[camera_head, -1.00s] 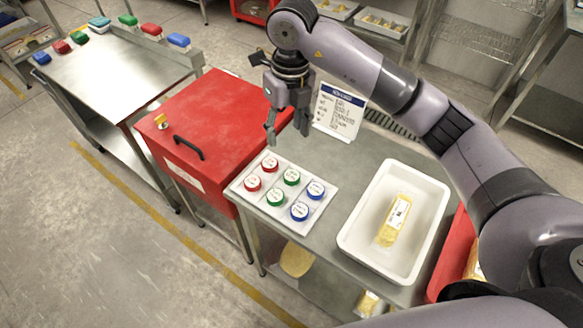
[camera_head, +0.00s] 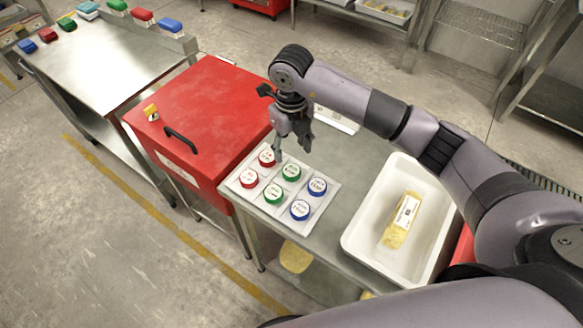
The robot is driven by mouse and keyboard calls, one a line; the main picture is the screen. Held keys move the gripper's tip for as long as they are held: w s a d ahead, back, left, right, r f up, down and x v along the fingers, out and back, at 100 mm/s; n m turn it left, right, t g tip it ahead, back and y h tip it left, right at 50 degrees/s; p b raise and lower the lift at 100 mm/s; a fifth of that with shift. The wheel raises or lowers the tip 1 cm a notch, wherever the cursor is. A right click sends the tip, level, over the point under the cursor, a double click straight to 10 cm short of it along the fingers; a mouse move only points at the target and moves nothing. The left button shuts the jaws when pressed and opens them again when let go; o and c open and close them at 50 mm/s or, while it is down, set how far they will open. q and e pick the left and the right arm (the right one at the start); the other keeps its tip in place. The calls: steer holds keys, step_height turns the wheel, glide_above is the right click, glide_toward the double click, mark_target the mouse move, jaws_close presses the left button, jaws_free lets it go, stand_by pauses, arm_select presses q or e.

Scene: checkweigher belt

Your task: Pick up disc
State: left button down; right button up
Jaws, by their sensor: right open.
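Round discs with white labels lie in a pale tray (camera_head: 318,209) on the steel table. Two are red: a rear red disc (camera_head: 267,158) and a front red disc (camera_head: 249,178). Two are green: a rear green disc (camera_head: 291,172) and a front green disc (camera_head: 274,193). Two are blue: a rear blue disc (camera_head: 317,187) and a front blue disc (camera_head: 300,210). My right gripper (camera_head: 291,151) points down, open and empty, over the tray's back edge near the rear red and rear green discs. Its exact height is unclear. My left gripper is not in view.
A white bin (camera_head: 350,243) holding a yellow package (camera_head: 402,220) stands right of the tray. A red cabinet (camera_head: 215,100) with a black handle adjoins on the left. A sign (camera_head: 337,119) behind is mostly hidden by my arm.

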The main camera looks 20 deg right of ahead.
mark_target(291, 170)
step_height(291, 170, down, 3)
steer(key=shift+w+f, duration=0.1)
steer(key=shift+f, duration=0.05)
steer(key=f+p, duration=0.1)
steer(key=f, duration=0.1)
steer(key=f+p, duration=0.2)
steer(key=shift+s+f, duration=0.2)
steer(key=shift+f, duration=0.45)
steer(key=shift+c, duration=0.3)
steer(key=c, duration=0.8)
